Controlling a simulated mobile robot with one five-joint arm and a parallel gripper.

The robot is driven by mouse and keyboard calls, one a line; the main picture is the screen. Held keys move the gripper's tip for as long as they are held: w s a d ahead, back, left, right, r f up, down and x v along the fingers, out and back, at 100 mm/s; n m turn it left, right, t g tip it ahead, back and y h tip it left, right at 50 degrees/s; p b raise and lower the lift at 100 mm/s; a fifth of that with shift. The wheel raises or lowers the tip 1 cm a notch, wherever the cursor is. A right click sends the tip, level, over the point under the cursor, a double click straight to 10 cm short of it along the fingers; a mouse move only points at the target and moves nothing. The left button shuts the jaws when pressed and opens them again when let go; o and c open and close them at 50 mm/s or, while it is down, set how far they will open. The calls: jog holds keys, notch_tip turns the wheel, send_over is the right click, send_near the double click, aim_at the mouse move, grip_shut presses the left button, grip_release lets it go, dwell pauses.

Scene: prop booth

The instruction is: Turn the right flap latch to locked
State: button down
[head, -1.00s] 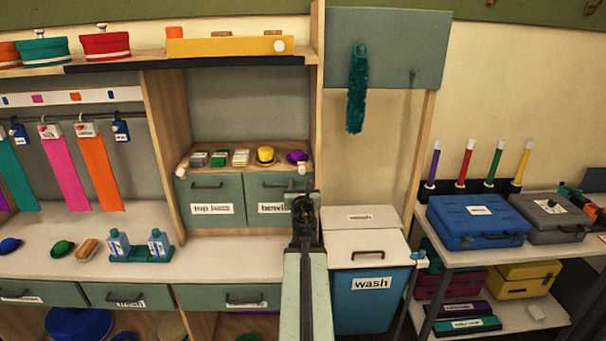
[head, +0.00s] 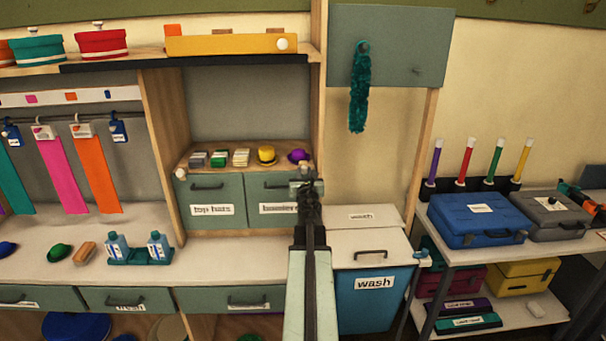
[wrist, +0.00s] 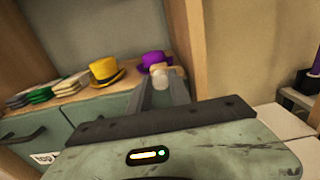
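Two grey-green flap doors stand under a small wooden shelf, "top hats" on the left and "bowlers" (head: 275,196) on the right. The right flap latch is a pale knob (head: 304,171) at the right end of the shelf edge, partly hidden by my gripper in the head view. In the wrist view the pale latch (wrist: 161,80) shows at the fingertips, with a tan part above it. My gripper (head: 306,184) is at the latch, and its fingers (wrist: 160,84) are apart, one on each side of it. I cannot tell whether they touch it.
A yellow hat (head: 267,155) and purple hat (head: 298,156) sit just behind the shelf edge. A wooden post (head: 318,110) rises close on the right. The blue "wash" bin (head: 372,298) stands at lower right. A left knob (head: 181,173) matches the right latch.

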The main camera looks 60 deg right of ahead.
jog(key=shift+m, duration=0.3)
jog(key=m, duration=0.3)
jog(key=shift+m, duration=0.4)
jog(key=m, duration=0.3)
jog(key=shift+f+m, duration=0.1)
jog(key=shift+m, duration=0.2)
jog(key=m, duration=0.5)
jog(key=shift+s, duration=0.1)
jog(key=shift+f+m, duration=0.1)
jog(key=shift+m, duration=2.3)
jog(key=c, duration=1.2)
grip_release()
